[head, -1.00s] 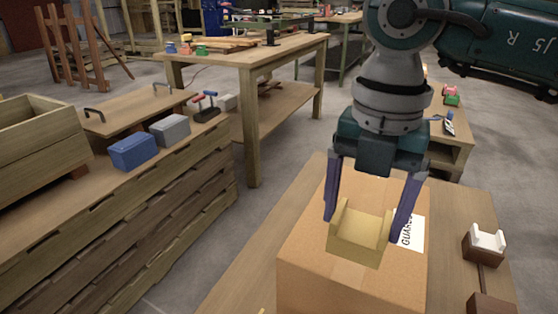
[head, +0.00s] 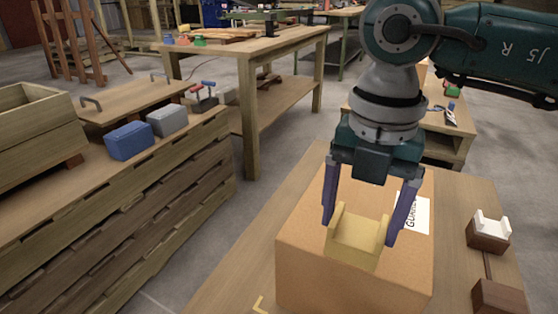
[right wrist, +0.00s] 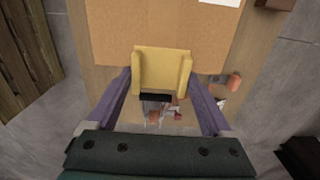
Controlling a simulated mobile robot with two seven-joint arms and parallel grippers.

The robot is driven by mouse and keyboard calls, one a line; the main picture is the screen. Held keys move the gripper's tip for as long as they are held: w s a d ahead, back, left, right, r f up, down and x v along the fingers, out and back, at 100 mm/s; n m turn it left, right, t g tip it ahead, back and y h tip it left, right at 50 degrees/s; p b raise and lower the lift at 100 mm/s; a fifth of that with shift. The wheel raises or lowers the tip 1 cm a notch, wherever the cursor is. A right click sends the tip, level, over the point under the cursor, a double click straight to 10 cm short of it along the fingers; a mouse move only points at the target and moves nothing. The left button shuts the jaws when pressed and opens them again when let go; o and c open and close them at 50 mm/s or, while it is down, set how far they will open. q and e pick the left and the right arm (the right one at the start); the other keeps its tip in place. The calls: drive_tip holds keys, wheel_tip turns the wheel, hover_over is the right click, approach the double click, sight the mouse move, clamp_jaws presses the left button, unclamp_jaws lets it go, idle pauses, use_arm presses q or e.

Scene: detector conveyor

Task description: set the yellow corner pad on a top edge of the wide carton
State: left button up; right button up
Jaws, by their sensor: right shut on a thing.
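The yellow corner pad (head: 356,240) is between the two purple fingers of my right gripper (head: 359,222), which is shut on it. In the head view the pad overlaps the top and near side of the wide carton (head: 320,262). In the right wrist view the pad (right wrist: 162,70) lies over the edge of the carton (right wrist: 110,32), between the fingertips (right wrist: 160,78). I cannot tell whether the pad touches the carton. My left gripper is not in view.
The carton stands on a wooden table (head: 240,280). A brown block with a white cradle (head: 490,229) and another brown block (head: 497,297) are at the right. A blue box (head: 129,141) and a grey box (head: 167,121) sit on the left bench.

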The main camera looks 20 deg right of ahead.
sight(356, 233)
drive_tip(key=shift+f+b, duration=0.45)
drive_tip(key=shift+f, duration=0.05)
idle(0.3)
drive_tip(key=shift+f+b, duration=1.25)
drive_tip(key=shift+f, duration=0.45)
drive_tip(key=o, duration=1.2)
wheel_tip(356, 233, up, 9)
drive_tip(key=shift+w+p, duration=0.1)
drive_tip(key=shift+p, duration=1.05)
drive_tip(key=shift+r, duration=0.5)
